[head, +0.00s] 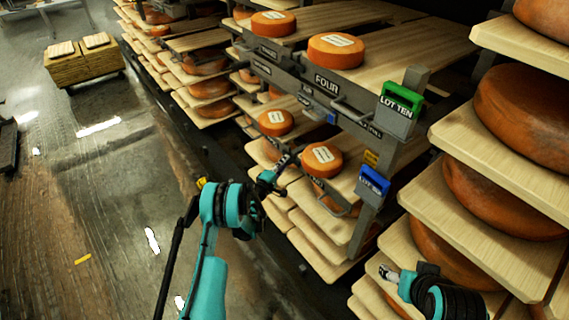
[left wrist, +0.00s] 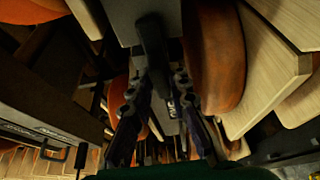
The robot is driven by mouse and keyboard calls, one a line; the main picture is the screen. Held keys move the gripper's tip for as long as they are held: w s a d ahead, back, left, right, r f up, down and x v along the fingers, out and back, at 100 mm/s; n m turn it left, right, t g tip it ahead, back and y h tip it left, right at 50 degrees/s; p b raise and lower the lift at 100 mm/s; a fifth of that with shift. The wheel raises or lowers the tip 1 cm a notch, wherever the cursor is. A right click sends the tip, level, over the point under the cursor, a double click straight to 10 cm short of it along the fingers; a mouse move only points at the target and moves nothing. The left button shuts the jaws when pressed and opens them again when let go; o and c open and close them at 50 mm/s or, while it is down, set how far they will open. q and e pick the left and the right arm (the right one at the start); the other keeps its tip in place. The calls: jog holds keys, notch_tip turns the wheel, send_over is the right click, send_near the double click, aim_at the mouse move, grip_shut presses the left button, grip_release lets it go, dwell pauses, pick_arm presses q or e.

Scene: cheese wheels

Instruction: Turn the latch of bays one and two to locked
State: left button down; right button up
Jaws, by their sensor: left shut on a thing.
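My left gripper (head: 286,165) reaches to the front of the lower rack beam, beside the cheese wheels there. In the left wrist view its two fingers (left wrist: 160,112) are closed around a dark lever (left wrist: 152,48), which looks like a latch handle in front of a grey post (left wrist: 120,20). In the head view the fingers and the wheels hide most of that latch, and its bay number cannot be read. A plate on the upper beam reads FOUR (head: 327,84). My right gripper (head: 387,273) is at the lower right, before the right-hand shelves; its jaw opening is unclear.
Orange cheese wheels (head: 336,50) stand on wooden boards (head: 410,55). A green LOT TEN tag (head: 401,102) and a blue lot tag (head: 373,182) hang on the rack post. More loaded boards (head: 500,150) crowd the right. The aisle floor (head: 100,200) at left is mostly clear.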

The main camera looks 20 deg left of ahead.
pick_arm(q)
jog(key=shift+m, duration=0.3)
jog(key=c, duration=1.5)
grip_release()
jog(key=shift+r, duration=0.1)
